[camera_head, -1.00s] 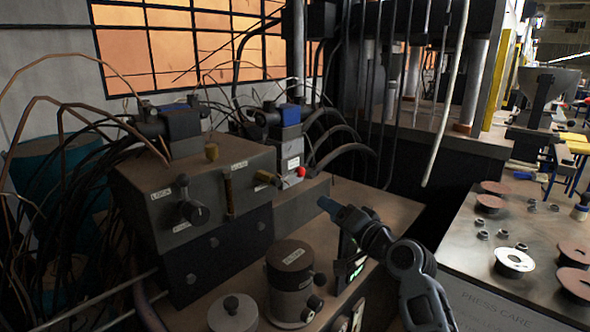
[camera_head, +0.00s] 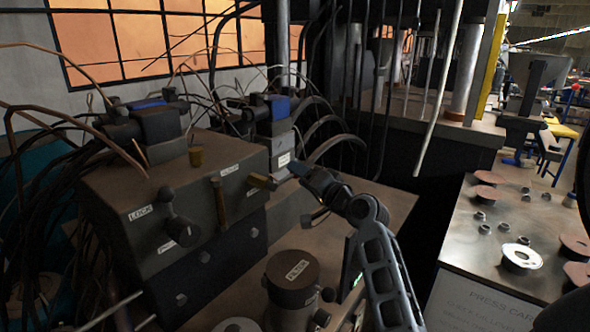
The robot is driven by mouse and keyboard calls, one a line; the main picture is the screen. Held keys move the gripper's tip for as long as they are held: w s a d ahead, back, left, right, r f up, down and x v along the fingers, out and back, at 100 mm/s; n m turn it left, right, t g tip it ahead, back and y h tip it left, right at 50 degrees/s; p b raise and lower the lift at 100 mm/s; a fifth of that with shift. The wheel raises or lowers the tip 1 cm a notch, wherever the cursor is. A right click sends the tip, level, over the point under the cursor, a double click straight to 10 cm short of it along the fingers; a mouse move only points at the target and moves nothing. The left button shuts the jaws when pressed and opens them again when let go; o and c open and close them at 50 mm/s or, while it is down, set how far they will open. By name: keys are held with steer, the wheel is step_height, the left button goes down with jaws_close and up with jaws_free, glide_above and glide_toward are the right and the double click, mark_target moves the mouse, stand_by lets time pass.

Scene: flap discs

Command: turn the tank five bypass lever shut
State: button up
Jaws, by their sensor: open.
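No label that I can read says tank five bypass, so I cannot tell for sure which lever is meant. A black ball-ended lever (camera_head: 175,215) stands on the left of the grey valve block's front, by a LOCK label. A brass lever (camera_head: 218,202) hangs upright near the block's right corner. A brass knob (camera_head: 262,181) sticks out just right of it.
The grey valve block (camera_head: 130,195) has hoses and wires behind and left of it. The right-hand table (camera_head: 470,245) holds flap discs and nuts. Upright press columns stand behind.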

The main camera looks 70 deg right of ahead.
steer(key=shift+x, duration=1.35)
steer(key=shift+c, duration=0.3)
jaws_close()
